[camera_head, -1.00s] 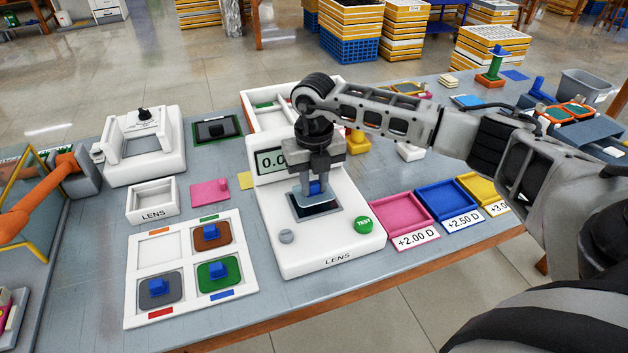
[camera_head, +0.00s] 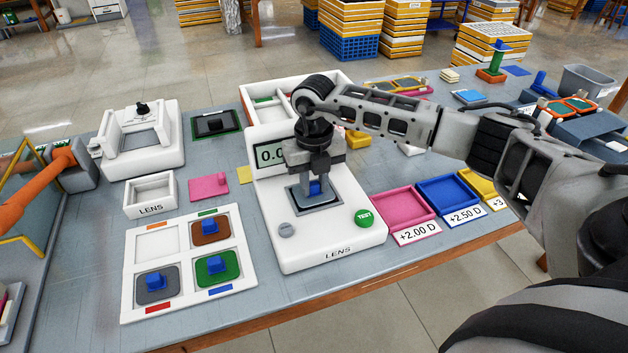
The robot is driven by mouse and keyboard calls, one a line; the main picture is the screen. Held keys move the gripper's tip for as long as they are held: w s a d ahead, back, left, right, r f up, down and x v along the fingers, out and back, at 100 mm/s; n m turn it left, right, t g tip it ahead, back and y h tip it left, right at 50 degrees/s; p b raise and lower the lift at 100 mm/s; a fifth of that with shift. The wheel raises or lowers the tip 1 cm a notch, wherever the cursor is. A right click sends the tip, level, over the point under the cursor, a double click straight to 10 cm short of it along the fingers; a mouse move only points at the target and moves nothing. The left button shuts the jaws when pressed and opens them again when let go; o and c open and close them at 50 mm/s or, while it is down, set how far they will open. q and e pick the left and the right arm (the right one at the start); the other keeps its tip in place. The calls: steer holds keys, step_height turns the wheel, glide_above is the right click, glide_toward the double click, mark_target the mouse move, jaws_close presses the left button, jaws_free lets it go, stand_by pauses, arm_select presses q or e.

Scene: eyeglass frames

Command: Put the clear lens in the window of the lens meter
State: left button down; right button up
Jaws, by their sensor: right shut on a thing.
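The lens meter (camera_head: 338,235) is a white box with a display, a green TEST button (camera_head: 365,218) and a dark-framed window. The clear lens (camera_head: 301,194) is a pale grey plate with a blue knob (camera_head: 315,187). It is at the window and covers most of it, with a dark border showing around it; whether it rests fully flat I cannot tell. My right gripper (camera_head: 314,180) is right above the plate, pointing down, shut on the blue knob. The gripper hides part of the display. My left gripper is not in view.
A white tray (camera_head: 171,310) with brown, grey and green lenses lies left of the meter; one compartment is empty. A white LENS box (camera_head: 151,208) stands behind it. Pink (camera_head: 402,193) and blue (camera_head: 449,182) labelled trays lie right of the meter.

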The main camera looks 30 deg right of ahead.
steer(key=shift+f, duration=0.35)
steer(key=o, duration=1)
steer(key=shift+o, duration=0.2)
step_height(320, 180, up, 16)
steer(key=b, duration=0.1)
